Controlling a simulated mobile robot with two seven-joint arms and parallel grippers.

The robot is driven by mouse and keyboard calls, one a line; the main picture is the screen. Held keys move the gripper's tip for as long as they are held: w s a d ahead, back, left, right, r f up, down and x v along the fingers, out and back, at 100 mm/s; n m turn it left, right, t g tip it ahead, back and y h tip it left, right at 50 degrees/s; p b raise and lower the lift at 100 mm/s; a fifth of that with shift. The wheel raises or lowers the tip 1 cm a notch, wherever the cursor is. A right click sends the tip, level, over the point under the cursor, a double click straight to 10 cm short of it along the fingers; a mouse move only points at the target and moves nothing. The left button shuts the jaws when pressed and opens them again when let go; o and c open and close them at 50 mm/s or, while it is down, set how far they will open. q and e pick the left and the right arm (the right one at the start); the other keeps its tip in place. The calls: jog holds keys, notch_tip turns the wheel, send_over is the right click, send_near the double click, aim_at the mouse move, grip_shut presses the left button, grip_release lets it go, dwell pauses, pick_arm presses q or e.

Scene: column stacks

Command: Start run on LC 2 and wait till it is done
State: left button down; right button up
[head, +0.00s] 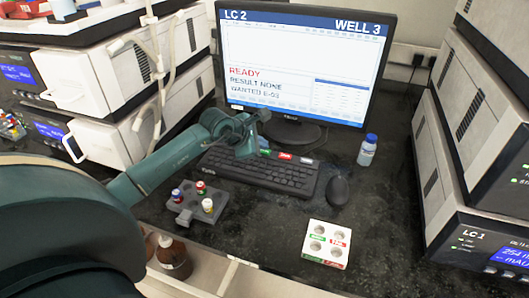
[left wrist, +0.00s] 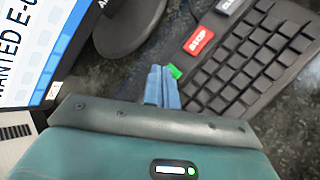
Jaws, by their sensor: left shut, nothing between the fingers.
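The monitor (head: 305,60) reads LC 2, WELL 3, READY, RESULT NONE, WANTED E-03. The dark keyboard (head: 262,175) lies in front of it. Along its back edge are a red STOP key (left wrist: 198,40) and a light key (left wrist: 230,5). My left gripper (left wrist: 160,72) is shut and empty, its blue fingertips beside a green key (left wrist: 175,72), which they partly cover. I cannot tell whether they touch it. In the head view my left arm reaches over the keyboard's back left corner. My right gripper is not in view.
A grey holder (head: 184,215) with capped vials and a white rack (head: 325,262) with round holes stand in front. A mouse (head: 338,191) and a blue-capped bottle (head: 367,150) are right of the keyboard. Instrument stacks flank the bench, including LC 1 (head: 475,235).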

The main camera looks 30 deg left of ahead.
pick_arm(q)
jog(key=shift+f+b, duration=0.4)
jog(key=shift+f, duration=0.05)
dwell(0.6)
jog(key=shift+r, duration=0.1)
jog(key=shift+r+p, duration=0.5)
jog(key=shift+r, duration=0.3)
jog(key=shift+r+p, duration=1.55)
jog(key=shift+r, duration=1)
dwell(3.5)
